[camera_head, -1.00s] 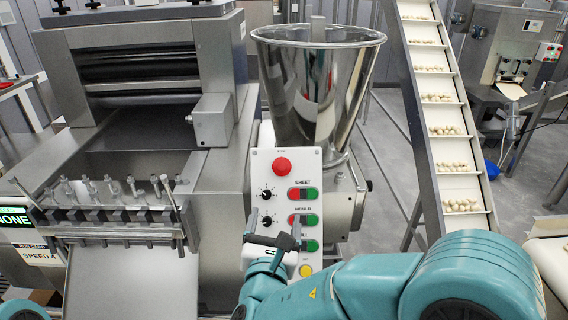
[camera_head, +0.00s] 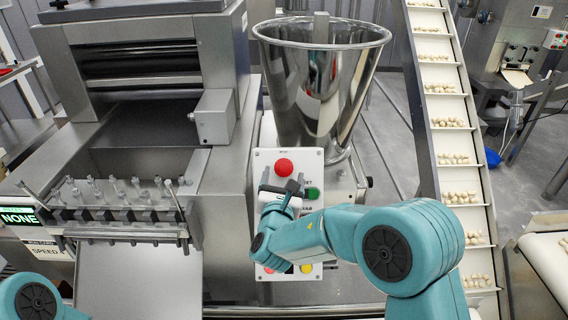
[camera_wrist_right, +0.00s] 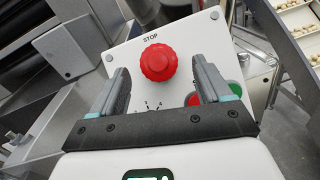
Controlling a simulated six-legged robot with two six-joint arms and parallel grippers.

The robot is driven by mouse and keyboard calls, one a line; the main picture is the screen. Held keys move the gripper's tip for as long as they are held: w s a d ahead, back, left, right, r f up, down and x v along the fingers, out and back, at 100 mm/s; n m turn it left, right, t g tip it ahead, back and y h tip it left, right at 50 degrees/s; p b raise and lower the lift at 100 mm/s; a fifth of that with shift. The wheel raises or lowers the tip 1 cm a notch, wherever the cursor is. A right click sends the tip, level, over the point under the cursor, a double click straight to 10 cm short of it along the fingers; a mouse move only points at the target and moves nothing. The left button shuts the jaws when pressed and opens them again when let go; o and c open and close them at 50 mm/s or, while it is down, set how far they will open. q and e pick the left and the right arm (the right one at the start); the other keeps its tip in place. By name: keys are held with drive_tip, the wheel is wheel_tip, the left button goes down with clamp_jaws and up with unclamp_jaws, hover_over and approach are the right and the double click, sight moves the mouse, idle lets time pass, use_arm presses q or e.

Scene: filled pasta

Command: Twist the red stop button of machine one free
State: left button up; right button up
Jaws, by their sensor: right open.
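The red stop button (camera_head: 284,167) sits at the top of the white control panel (camera_head: 313,157) of the machine. In the right wrist view the red stop button (camera_wrist_right: 159,62) shows its ribbed rim, with the word STOP printed beside it. My right gripper (camera_head: 284,183) is open and empty just below the button in the head view. In the right wrist view the fingers of my right gripper (camera_wrist_right: 163,85) stand apart, with the button ahead between and beyond their tips. Contact with the button does not show. My left gripper is not in view; only part of my left arm shows.
A green button (camera_head: 313,193) sits beside my right gripper on the panel; a red one (camera_wrist_right: 193,99) shows in the wrist view. The steel hopper (camera_head: 322,90) stands behind the panel. The conveyor (camera_head: 452,140) with pasta pieces runs at right. A grey box (camera_head: 213,117) juts out at left.

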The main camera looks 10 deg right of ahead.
drive_tip(key=shift+p+x, duration=0.35)
drive_tip(key=shift+x, duration=0.8)
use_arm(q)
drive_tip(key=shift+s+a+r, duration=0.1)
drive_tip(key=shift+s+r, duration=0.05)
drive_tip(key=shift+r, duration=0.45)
use_arm(e)
drive_tip(key=shift+w, duration=0.15)
